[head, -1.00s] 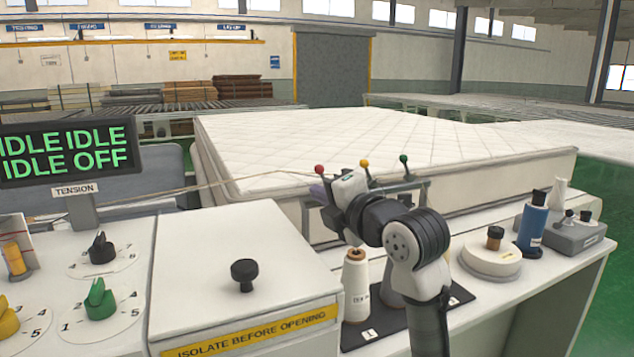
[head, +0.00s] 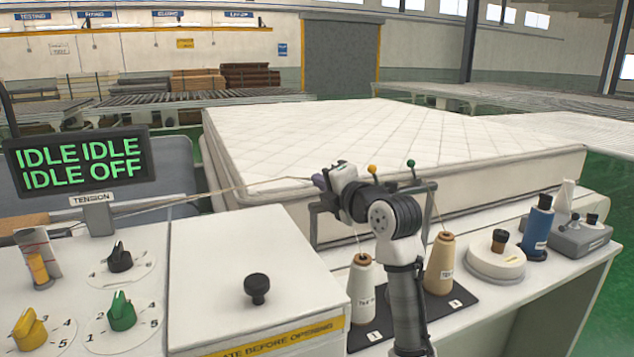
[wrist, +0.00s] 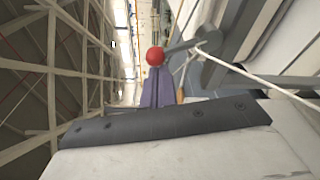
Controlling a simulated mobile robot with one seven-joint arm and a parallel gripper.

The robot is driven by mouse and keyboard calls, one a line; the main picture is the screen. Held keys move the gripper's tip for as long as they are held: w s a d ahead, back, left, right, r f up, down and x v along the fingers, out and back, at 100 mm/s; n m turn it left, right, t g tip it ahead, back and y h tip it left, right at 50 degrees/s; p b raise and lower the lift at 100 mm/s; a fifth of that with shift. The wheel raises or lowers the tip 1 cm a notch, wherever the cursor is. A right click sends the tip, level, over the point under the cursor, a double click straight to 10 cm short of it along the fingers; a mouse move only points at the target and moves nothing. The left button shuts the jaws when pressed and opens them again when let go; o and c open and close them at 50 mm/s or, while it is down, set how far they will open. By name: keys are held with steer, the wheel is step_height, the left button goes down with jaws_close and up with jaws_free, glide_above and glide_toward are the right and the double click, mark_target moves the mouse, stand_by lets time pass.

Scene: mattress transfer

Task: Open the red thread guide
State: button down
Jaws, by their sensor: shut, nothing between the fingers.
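The red thread guide shows in the wrist view as a red ball (wrist: 155,56) on a grey lever arm (wrist: 182,46) that runs right to a pivot with pale thread by it. My gripper's purple fingers (wrist: 155,93) are together and empty, and the ball appears right at their tips. I cannot tell if they touch it. In the head view my gripper (head: 319,181) is at the left end of the thread-guide rail, and the red ball is hidden there. The yellow guide (head: 373,169) and green guide (head: 411,164) stand upright to the right.
A white thread cone (head: 362,290) and a tan cone (head: 440,264) stand below the rail. The quilted mattress (head: 400,140) lies behind. A white cabinet with a black knob (head: 257,288) is at left. The display (head: 78,161) reads IDLE and OFF.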

steer(key=shift+w+d+r+m, duration=0.15)
steer(key=shift+d+r+m, duration=0.15)
steer(key=shift+m, duration=0.4)
stand_by(0.3)
steer(key=d+m+b, duration=0.1)
steer(key=m, duration=0.1)
steer(key=w+d+m+t+b, duration=0.1)
steer(key=m, duration=0.2)
steer(key=d+r+m+b, duration=0.1)
steer(key=d+m, duration=0.1)
steer(key=shift+w+d+m+y, duration=0.1)
steer(key=shift+w+m+y, duration=0.2)
steer(key=shift+w+m, duration=0.1)
stand_by(0.4)
steer(key=shift+r, duration=0.1)
steer(key=a+r+p, duration=0.1)
steer(key=a+r, duration=0.1)
steer(key=a, duration=0.1)
steer(key=b+v, duration=0.3)
steer(key=v, duration=0.7)
steer(key=shift+s+a, duration=0.2)
steer(key=shift+s, duration=0.2)
